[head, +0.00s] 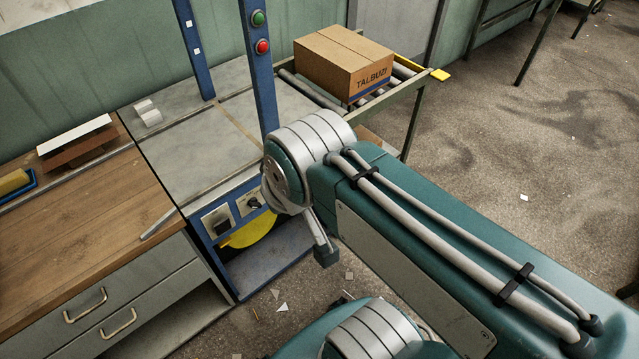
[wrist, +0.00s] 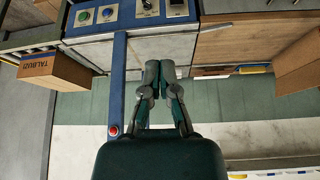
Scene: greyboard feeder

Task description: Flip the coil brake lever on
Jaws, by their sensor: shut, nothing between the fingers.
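The blue feeder's front panel (head: 235,208) is left of my arm in the head view. It carries a small dark-and-silver control (head: 252,203) on a light plate and a black control (head: 217,222) beside it. The small control also shows at the wrist view's top edge (wrist: 147,5). I cannot tell for sure whether it is the coil brake lever, or which way it is set. My gripper (wrist: 160,68) is shut and empty in the wrist view, apart from the panel. In the head view my arm hides much of the feeder's right side.
A blue post (head: 258,85) carries green and red buttons. A yellow disc (head: 250,232) sits below the panel. A cardboard box (head: 335,65) rests on rollers behind. A wooden bench with drawers (head: 85,235) adjoins the feeder at left. Open floor (head: 530,150) lies at right.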

